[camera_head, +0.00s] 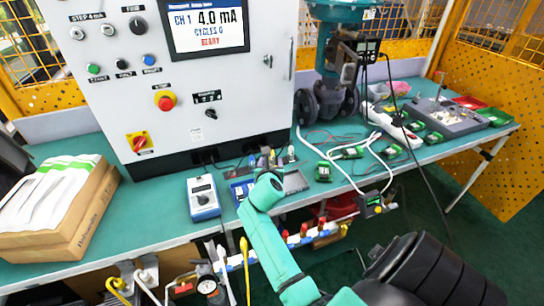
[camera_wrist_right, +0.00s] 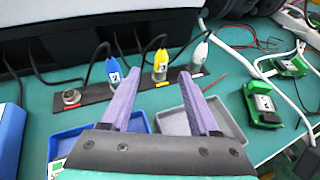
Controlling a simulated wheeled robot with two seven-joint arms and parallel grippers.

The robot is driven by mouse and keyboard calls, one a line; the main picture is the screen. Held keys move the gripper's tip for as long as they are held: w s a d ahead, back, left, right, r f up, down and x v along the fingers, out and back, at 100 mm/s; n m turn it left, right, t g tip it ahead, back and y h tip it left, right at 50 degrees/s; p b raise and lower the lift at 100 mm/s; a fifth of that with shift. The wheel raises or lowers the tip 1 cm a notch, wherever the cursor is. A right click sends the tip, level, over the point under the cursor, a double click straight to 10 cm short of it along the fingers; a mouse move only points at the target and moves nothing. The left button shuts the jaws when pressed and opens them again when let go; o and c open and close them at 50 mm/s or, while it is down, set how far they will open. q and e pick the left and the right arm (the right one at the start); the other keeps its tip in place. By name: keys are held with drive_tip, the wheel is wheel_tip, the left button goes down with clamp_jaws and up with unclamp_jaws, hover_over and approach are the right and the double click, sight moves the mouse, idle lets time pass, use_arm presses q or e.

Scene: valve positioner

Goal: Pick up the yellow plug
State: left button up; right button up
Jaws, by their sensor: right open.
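The yellow plug (camera_wrist_right: 160,66) stands upright in a dark strip on the bench, with a black cable from its top. In the right wrist view it appears between the two purple fingers of my right gripper (camera_wrist_right: 159,77), beyond their tips. The gripper is open and empty; I see no contact with the plug. A blue plug (camera_wrist_right: 114,70) stands to its left and a white plug (camera_wrist_right: 199,52) to its right in the same strip. In the head view my right wrist hides much of this area. My left gripper does not show.
A blue tray (camera_wrist_right: 62,148) and a grey tray (camera_wrist_right: 170,122) lie in front of the strip. Green terminal blocks (camera_wrist_right: 262,104) and loose cables lie to the right. The control cabinet (camera_head: 190,90) stands behind. A blue meter (camera_head: 203,197) stands on the bench at left.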

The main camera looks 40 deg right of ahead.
sight(272, 157)
drive_tip(key=x, duration=0.5)
drive_tip(key=b+x, duration=0.1)
drive_tip(key=x, duration=0.2)
drive_tip(key=shift+s+a+f, duration=0.1)
drive_tip(key=shift+f, duration=0.2)
drive_tip(key=shift+s, duration=0.1)
clamp_jaws()
drive_tip(key=shift+r, duration=0.15)
